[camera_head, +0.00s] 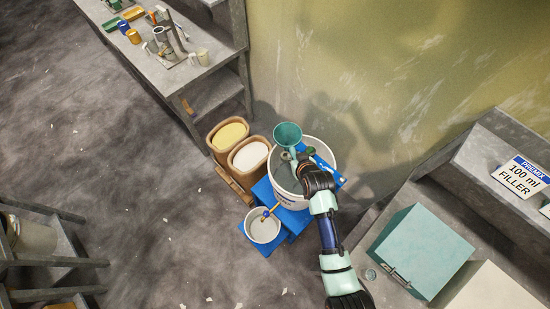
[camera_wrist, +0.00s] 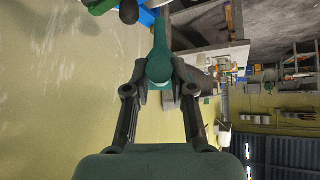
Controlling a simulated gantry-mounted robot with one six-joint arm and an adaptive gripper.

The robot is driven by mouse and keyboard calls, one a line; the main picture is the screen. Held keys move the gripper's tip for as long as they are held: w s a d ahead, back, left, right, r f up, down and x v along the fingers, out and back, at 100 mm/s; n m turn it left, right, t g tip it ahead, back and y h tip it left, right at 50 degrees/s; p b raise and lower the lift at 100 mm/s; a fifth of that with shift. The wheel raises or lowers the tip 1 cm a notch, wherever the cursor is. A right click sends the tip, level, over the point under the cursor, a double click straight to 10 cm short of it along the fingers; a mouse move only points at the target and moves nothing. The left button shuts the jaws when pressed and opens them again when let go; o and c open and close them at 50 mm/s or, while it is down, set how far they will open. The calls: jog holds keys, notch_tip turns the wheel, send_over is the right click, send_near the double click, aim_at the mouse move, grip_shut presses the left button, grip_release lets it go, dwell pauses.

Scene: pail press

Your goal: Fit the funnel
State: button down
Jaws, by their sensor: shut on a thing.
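A teal funnel (camera_head: 287,134) shows above the back left rim of a large white pail (camera_head: 323,152), its wide mouth facing up. My gripper (camera_head: 301,163) reaches over the pail and is shut on the funnel. In the wrist view, the green funnel part (camera_wrist: 159,66) sits between the two fingertips of my gripper (camera_wrist: 159,78). The funnel's lower end is hidden, and I cannot tell whether it touches anything. The pail stands on a blue stand (camera_head: 290,220). A brass tap (camera_head: 270,211) sits at the pail's front left, above a small white bucket (camera_head: 263,231).
Two brown bins with yellow (camera_head: 229,135) and white (camera_head: 250,156) contents stand left of the pail. The wall (camera_head: 350,60) is close behind. A teal box (camera_head: 422,250) sits on the right bench, near a filler sign (camera_head: 522,176). A cluttered bench (camera_head: 205,75) stands at upper left.

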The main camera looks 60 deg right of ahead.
jog(key=shift+r, duration=0.1)
dwell(0.3)
jog(key=shift+f+b, duration=1.5)
jog(key=shift+f, duration=1)
jog(key=shift+f+b, duration=2)
jog(key=shift+f, duration=0.9)
jog(key=c, duration=0.9)
grip_release()
